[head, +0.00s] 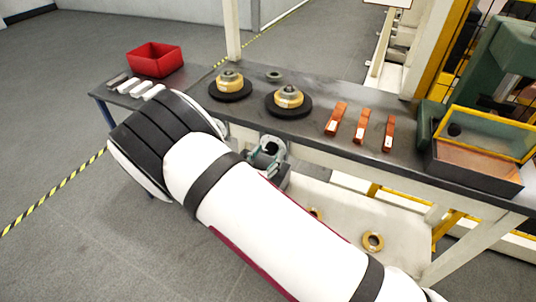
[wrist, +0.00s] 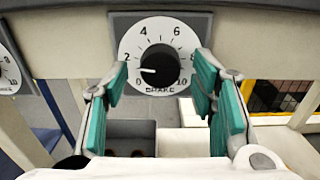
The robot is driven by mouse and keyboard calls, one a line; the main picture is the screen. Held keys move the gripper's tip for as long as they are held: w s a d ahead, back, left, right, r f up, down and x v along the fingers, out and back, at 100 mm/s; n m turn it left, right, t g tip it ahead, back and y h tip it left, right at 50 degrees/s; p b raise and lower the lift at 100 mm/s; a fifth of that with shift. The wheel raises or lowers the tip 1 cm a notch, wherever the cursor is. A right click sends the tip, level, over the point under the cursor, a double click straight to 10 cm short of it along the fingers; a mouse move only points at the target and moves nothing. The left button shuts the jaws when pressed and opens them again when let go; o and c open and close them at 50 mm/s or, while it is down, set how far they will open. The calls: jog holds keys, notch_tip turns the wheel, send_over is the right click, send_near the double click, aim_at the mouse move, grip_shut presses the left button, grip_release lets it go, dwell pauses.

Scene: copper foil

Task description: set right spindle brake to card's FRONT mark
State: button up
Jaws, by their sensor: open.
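The brake dial (wrist: 128,45) in the wrist view is a round white plate with printed numbers on a grey backing. Its black knob (wrist: 166,62) has a white pointer line facing left, between 0 and 2. My gripper (wrist: 160,65) is open, with its teal-padded fingers on either side of the knob; I cannot tell whether they touch it. In the head view my gripper (head: 268,153) is at the table's front edge, and the dial is hidden there. A second dial (wrist: 8,75) is cut off at the left. No readable FRONT mark shows.
On the dark table (head: 330,105) stand a left spindle (head: 230,85) and a right spindle (head: 288,99) with yellowish rolls. Copper strips (head: 361,126), a yellow-framed box (head: 470,165) and a red bin (head: 155,60) are also there. A grey bin (wrist: 130,130) lies below the dial.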

jog(key=shift+w, duration=0.2)
jog(key=shift+c, duration=0.2)
jog(key=c, duration=1.1)
